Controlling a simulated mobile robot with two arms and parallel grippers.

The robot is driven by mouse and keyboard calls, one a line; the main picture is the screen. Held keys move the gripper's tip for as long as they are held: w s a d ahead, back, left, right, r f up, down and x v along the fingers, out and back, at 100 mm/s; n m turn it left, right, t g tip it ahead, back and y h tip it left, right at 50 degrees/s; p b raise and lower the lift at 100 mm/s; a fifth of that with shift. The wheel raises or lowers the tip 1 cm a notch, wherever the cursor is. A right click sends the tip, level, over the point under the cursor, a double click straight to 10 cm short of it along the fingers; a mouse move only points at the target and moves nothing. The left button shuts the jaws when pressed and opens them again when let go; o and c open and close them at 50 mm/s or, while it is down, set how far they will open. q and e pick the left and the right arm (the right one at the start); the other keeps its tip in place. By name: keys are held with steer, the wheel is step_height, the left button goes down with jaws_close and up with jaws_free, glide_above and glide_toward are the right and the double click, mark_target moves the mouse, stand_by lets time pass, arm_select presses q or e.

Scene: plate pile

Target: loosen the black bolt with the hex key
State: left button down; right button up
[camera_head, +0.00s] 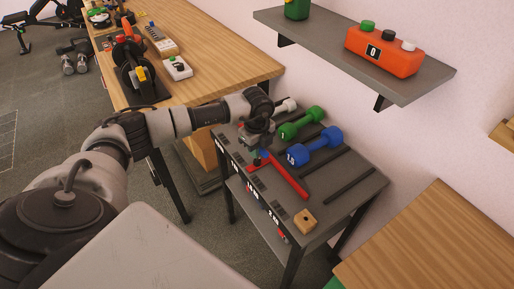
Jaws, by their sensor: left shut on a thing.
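A small wooden block (305,222) lies at the front right of the dark rack's top. A dark spot on its upper face looks like the black bolt (306,217), too small to tell its shape. A long red bar, bent near its far end, looks like the hex key (290,180); it slants across the rack top toward the block. My left gripper (259,158) points down at the bent end of the bar and is shut on it, though the fingertips are small and partly hidden. My right gripper is not in view.
Green (301,122) and blue (314,147) dumbbells lie on the dark rack (366,184) beside the bar. A grey wall shelf (345,62) overhangs the right, with an orange box (383,50). A wooden table (440,245) is at lower right, a cluttered workbench (215,50) behind.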

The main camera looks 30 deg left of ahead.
arm_select(q)
steer(key=shift+r+n+p, duration=0.15)
steer(key=shift+n+p, duration=0.55)
steer(key=shift+n, duration=0.4)
steer(key=n+p, duration=0.3)
steer(key=n, duration=0.2)
steer(key=shift+w, duration=0.2)
steer(key=n+p, duration=0.2)
steer(key=n, duration=0.1)
steer(key=shift+w+n, duration=0.1)
steer(key=shift+n, duration=0.2)
steer(key=n+p, duration=0.2)
steer(key=n, duration=0.1)
steer(key=shift+w+d+n, duration=0.1)
steer(key=shift+w+n, duration=0.05)
steer(key=shift+n, duration=0.25)
steer(key=n+p, duration=0.1)
steer(key=p, duration=0.4)
steer(key=n+p, duration=0.1)
steer(key=p, duration=0.1)
steer(key=shift+w+r, duration=0.15)
steer(key=shift+w, duration=0.1)
steer(key=shift+d+p, duration=0.1)
steer(key=shift+p, duration=0.35)
steer(key=shift+n, duration=0.3)
steer(key=shift+f, duration=0.2)
